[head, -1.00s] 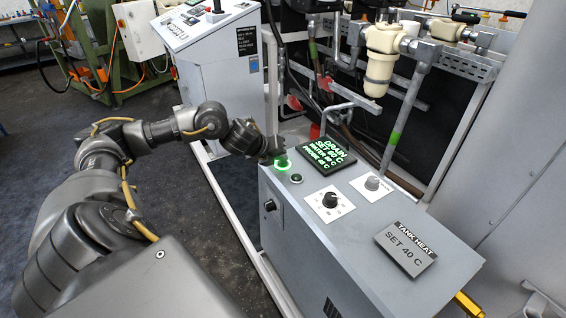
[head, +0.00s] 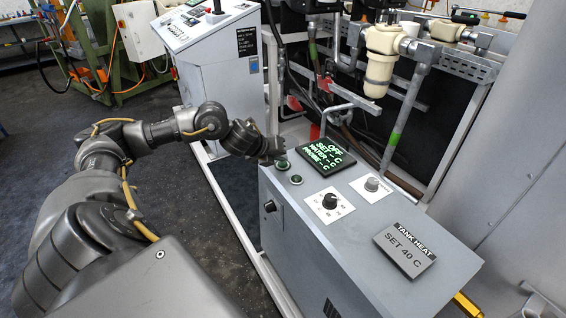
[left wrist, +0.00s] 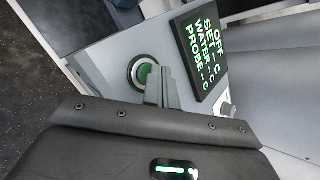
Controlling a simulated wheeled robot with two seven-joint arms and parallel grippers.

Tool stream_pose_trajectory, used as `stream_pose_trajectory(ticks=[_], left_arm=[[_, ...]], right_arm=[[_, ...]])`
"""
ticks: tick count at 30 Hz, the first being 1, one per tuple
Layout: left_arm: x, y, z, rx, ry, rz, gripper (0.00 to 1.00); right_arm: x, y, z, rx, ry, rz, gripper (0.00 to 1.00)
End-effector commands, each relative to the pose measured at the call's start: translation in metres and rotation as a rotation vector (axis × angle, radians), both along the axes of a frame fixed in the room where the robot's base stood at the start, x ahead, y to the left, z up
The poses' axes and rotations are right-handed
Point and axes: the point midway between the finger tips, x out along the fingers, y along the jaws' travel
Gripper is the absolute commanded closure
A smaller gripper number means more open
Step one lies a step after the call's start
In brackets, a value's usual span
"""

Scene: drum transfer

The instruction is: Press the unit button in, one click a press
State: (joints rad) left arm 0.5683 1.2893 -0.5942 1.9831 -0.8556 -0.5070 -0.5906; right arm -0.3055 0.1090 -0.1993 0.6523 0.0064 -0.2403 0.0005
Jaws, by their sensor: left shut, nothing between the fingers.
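The unit button, a round green button in a pale ring (head: 282,165), sits at the far left corner of the grey control box top (head: 330,240). It also shows in the left wrist view (left wrist: 143,74), partly covered by the fingers. My left gripper (head: 277,157) is shut and empty, its tips at the button; I cannot tell whether they touch it. The display (head: 325,153) reads OFF, with dashes for SET, WATER and PROBE. My right gripper is not in view.
A second small button (head: 296,180), a black dial (head: 330,201) and a grey knob (head: 372,184) are on the box top. A plate (head: 405,250) reads TANK HEAT SET 40 C. Pipes and a cream filter housing (head: 380,65) stand behind.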

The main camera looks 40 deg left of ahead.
Motion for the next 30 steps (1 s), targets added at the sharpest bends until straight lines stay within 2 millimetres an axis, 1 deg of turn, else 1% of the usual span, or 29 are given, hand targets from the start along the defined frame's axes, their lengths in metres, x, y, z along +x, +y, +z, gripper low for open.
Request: stream_pose_trajectory(ticks=[5,18,21,30], left_arm=[[0.000,0.000,0.014,0.000,-0.001,0.000,1.00],[0.000,0.000,0.059,0.000,-0.001,0.001,1.00],[0.000,0.000,0.062,0.000,0.000,0.000,1.00],[0.000,0.000,0.060,0.000,-0.001,0.000,1.00]], right_arm=[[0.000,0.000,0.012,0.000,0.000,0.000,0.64],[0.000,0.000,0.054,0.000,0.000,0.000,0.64],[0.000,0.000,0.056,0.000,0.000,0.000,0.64],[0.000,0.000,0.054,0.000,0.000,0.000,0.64]])
